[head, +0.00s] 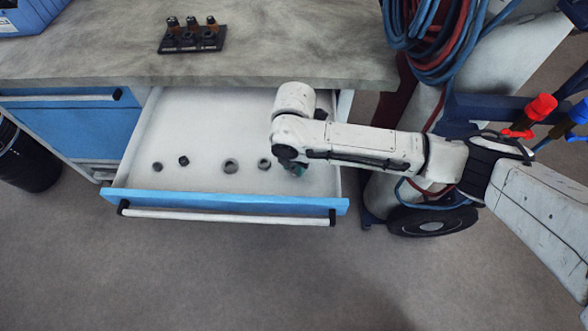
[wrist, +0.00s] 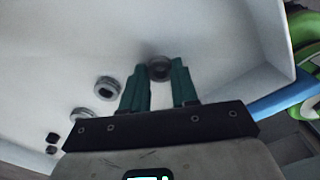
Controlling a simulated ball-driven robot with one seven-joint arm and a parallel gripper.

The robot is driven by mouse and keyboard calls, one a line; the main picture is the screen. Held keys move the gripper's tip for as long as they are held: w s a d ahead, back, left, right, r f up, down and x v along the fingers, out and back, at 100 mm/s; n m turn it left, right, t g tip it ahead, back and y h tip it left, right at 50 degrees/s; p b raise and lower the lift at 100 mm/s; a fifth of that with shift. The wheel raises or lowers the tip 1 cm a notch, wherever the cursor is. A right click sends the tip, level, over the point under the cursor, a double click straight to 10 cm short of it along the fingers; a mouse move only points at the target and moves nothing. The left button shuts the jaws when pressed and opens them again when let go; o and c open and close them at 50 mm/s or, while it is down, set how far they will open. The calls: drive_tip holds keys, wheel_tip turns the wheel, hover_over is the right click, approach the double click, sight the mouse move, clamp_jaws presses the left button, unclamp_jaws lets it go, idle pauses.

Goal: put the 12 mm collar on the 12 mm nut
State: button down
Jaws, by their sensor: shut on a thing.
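My gripper (head: 298,170) is low inside the right part of the open drawer. In the wrist view its green fingers are shut on a small dark grey ring (wrist: 159,68), which looks like a collar; its size cannot be read. In the head view the ring is hidden by my arm. To its left lie two grey ring-like pieces (head: 264,163) (head: 231,165), also in the wrist view (wrist: 108,88) (wrist: 82,114). Farther left are two smaller dark pieces (head: 183,160) (head: 157,166). I cannot tell which piece is the 12 mm nut.
The drawer's blue front (head: 225,200) and side walls bound the space. On the grey bench top (head: 290,40) stands a black rack (head: 191,40) with three upright pieces. A hose-hung cylinder cart (head: 430,190) stands to the right. The drawer floor is clear behind the pieces.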

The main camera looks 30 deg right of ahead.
drive_tip(key=shift+r+p, duration=0.65)
drive_tip(key=shift+r, duration=0.1)
drive_tip(key=shift+r+p, duration=2.15)
drive_tip(key=shift+r, duration=0.25)
